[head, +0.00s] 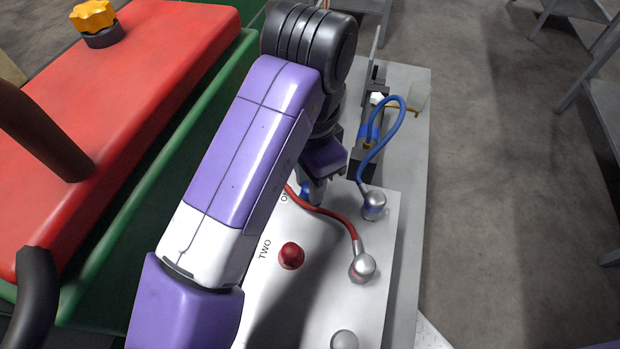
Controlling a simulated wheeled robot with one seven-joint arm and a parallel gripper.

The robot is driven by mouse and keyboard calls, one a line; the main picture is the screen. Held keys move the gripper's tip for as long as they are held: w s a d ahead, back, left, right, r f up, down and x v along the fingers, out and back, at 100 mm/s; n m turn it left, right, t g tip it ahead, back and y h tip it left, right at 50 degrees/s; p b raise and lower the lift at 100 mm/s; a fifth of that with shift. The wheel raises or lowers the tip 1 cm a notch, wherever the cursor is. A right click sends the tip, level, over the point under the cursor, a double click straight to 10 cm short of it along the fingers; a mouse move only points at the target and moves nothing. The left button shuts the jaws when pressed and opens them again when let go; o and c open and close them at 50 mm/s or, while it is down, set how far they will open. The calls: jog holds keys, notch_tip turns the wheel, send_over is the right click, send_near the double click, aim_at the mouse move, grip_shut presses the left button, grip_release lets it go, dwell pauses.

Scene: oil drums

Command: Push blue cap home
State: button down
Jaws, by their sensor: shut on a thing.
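A blue cap (305,188) shows as a small patch at my gripper (313,194), by the partly covered label that starts with "O" on a white panel (268,305). My gripper is shut on the blue cap and points down at the panel. My purple arm and the fingers hide most of the cap, so I cannot tell whether it touches the panel or how deep it sits. A red cap (291,255) sits on the panel beside the label "TWO".
A red cable (330,212) runs from near my gripper to a silver knob (363,266). A blue cable (391,145) loops from another silver knob (375,204) to a dark fitting. A red and green machine (165,60) stands left; open floor lies right.

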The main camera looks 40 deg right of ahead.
jog(key=shift+f+b, duration=0.35)
jog(key=shift+f, duration=0.25)
jog(key=c, duration=1)
grip_release()
jog(key=shift+c, duration=0.2)
jog(key=shift+r+p, duration=0.85)
jog(key=shift+r, duration=3.1)
